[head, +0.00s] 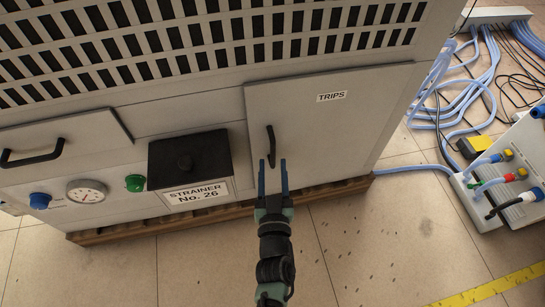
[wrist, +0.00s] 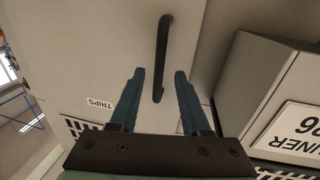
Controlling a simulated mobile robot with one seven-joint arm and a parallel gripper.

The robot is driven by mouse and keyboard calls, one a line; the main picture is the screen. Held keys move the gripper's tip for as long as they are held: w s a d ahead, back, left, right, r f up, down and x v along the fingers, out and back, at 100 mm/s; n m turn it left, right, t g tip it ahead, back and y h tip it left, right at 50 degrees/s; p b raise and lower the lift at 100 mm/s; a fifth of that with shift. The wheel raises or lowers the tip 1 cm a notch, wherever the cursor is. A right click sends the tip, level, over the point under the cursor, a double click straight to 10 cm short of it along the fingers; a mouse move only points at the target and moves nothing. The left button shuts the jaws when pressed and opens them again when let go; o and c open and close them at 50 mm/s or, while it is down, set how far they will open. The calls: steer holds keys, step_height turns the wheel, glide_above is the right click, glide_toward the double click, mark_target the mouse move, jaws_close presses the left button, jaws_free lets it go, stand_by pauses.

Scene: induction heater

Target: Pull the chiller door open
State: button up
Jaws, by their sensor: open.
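The chiller door (head: 330,120) is a light grey panel labelled TRIPS, and it looks shut in the head view. It fills much of the wrist view (wrist: 95,55). Its black bar handle (head: 271,146) stands upright near the door's left edge. My gripper (head: 273,163) is open, with its two blue fingers pointing at the door near the handle's lower end. In the wrist view the handle (wrist: 163,55) lies between and beyond the fingertips (wrist: 159,72), with its near end between them. No contact with the handle shows, and the exact depth gap is hard to tell.
Left of the door a black strainer box (head: 190,158) juts out from the cabinet. A gauge (head: 87,191) and another handle (head: 32,153) are farther left. Blue hoses and a white unit (head: 515,175) lie at right. The front floor (head: 370,240) is mostly clear.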

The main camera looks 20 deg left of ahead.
mark_target(273, 157)
steer(key=shift+b+x, duration=0.55)
steer(key=shift+x, duration=1.6)
steer(key=shift+c, duration=0.2)
jaws_close()
steer(key=shift+d, duration=0.1)
